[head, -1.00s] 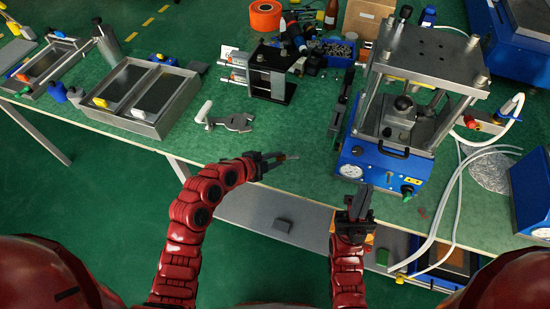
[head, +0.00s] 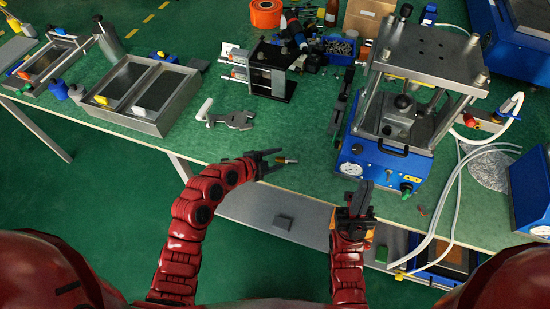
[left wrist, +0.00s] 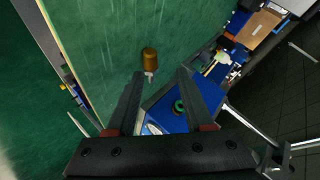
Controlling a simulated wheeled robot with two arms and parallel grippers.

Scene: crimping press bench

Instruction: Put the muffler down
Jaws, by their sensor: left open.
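The muffler (head: 287,161) is a small brass piece lying on the green bench top near its front edge. In the left wrist view the muffler (left wrist: 150,56) shows a brass cylinder with a pale, thin end pointing towards my gripper. My left gripper (head: 272,160) is open and empty. In the left wrist view the fingers of this left gripper (left wrist: 161,76) are spread apart, with the muffler just beyond the tips and apparently clear of them. My right gripper (head: 361,197) points up at the bench's front edge, left of centre of the press; its finger gap is unclear.
The blue-based press (head: 385,165) stands right of the muffler. A grey metal tool (head: 238,120) and a black stand (head: 272,75) are behind it. Trays (head: 143,95) stand at the left. The bench around the muffler is clear. A lower shelf (head: 250,207) runs below.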

